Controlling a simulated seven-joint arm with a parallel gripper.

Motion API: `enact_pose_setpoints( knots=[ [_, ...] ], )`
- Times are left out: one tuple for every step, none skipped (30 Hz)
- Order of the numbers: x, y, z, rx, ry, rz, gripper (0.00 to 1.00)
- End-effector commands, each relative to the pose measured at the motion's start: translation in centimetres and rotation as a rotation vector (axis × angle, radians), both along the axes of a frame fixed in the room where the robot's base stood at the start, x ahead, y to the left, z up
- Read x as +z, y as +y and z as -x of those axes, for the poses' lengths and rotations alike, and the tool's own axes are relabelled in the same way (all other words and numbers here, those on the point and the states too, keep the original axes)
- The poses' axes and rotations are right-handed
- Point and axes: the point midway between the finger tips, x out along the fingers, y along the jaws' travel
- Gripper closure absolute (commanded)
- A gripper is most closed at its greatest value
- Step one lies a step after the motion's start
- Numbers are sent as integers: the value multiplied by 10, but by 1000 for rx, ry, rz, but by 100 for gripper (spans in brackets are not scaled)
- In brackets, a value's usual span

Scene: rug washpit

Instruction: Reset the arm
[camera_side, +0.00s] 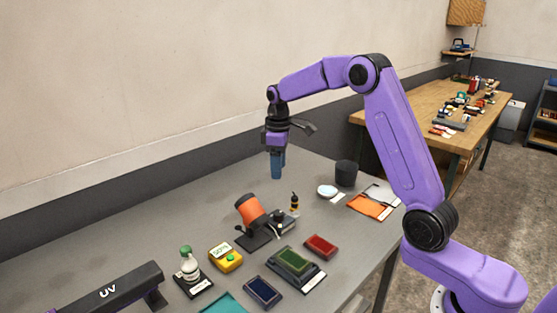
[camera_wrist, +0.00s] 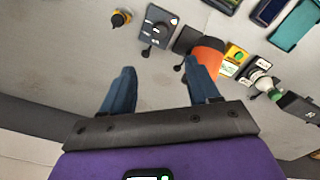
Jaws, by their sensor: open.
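My gripper (camera_side: 277,165) hangs above the back part of the grey table (camera_side: 130,218), with its blue fingers pointing down. In the wrist view my gripper (camera_wrist: 163,80) has its two fingers spread apart, with only bare table seen between them. It holds nothing. My purple arm is raised and bent, reaching from the right side of the side view. Beyond the fingertips in the wrist view are a small dark bottle (camera_wrist: 120,19) and a grey box with a knob (camera_wrist: 158,27). The right finger partly covers an orange cylinder (camera_wrist: 207,50).
The orange cylinder (camera_side: 250,209) stands tilted on a black stand, in front of my gripper. A yellow box (camera_side: 226,257), a green-capped bottle (camera_side: 189,264), a UV bar (camera_side: 105,293), colored pads and a black cup (camera_side: 346,173) occupy the table. The back left is clear.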

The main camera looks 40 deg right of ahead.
Motion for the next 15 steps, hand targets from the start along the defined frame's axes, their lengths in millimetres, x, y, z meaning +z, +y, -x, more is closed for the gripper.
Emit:
enact_pose_setpoints(
  knots=[
    [5, 0, 0, 0, -1, -1, 39],
    [8, 0, 0, 0, 0, 0, 39],
    [10, 0, 0, 0, -1, -1, 39],
    [12, 0, 0, 0, 0, 0, 39],
    [13, 0, 0, 0, 0, 0, 39],
    [14, 0, 0, 0, 0, 0, 39],
    [15, 0, 0, 0, 1, 0, 39],
    [15, 0, 0, 0, 1, 0, 39],
    [15, 0, 0, 0, 1, 0, 39],
    [15, 0, 0, 0, 1, 0, 39],
    [15, 0, 0, 0, 1, 0, 39],
    [15, 0, 0, 0, 1, 0, 39],
    [15, 0, 0, 0, 1, 0, 39],
    [15, 0, 0, 0, 1, 0, 39],
    [15, 0, 0, 0, 1, 0, 39]
  ],
)
